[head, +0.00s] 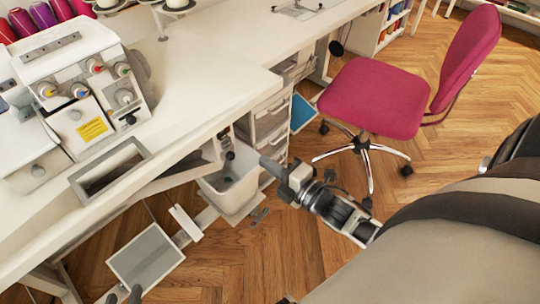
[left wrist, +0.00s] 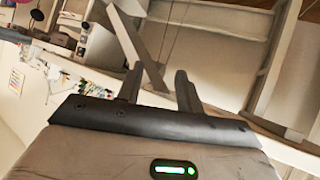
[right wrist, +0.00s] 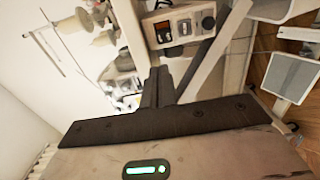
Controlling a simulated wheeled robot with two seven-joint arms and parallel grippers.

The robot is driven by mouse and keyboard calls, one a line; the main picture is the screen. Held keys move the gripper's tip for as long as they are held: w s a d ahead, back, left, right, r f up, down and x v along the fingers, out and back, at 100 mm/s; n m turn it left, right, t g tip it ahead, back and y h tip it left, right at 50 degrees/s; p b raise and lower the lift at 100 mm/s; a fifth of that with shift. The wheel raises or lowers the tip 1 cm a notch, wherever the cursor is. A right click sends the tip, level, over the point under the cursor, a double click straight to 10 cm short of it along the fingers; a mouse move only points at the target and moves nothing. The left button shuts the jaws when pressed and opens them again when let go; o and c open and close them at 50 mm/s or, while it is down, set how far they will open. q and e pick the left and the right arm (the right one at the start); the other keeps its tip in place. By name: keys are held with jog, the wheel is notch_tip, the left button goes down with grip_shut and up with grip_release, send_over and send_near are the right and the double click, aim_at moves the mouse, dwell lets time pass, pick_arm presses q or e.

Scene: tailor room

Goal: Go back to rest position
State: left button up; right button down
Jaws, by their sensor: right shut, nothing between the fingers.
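My right gripper (head: 268,165) reaches in from the right in the head view, beside the white bin under the table edge. In the right wrist view its two fingers (right wrist: 158,86) lie together, with nothing between them. My left gripper (head: 124,295) shows only as two dark fingertips at the bottom left edge of the head view. In the left wrist view its fingers (left wrist: 158,88) stand apart with a clear gap and nothing held. The rest of the left arm is hidden.
A white sewing table (head: 205,95) with a serger (head: 85,95) fills the left. A white bin (head: 232,182) hangs below its edge, near my right gripper. A grey pedal plate (head: 146,257) is low down. A pink chair (head: 375,97) stands on the right, with open wooden floor (head: 450,130) around it.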

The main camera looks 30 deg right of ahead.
dwell(0.5)
jog(key=s+a+m+g+p, duration=0.2)
jog(key=s+a+m+g, duration=0.4)
jog(key=m, duration=1.2)
jog(key=s+a, duration=0.4)
jog(key=a, duration=0.1)
jog(key=shift+s, duration=0.1)
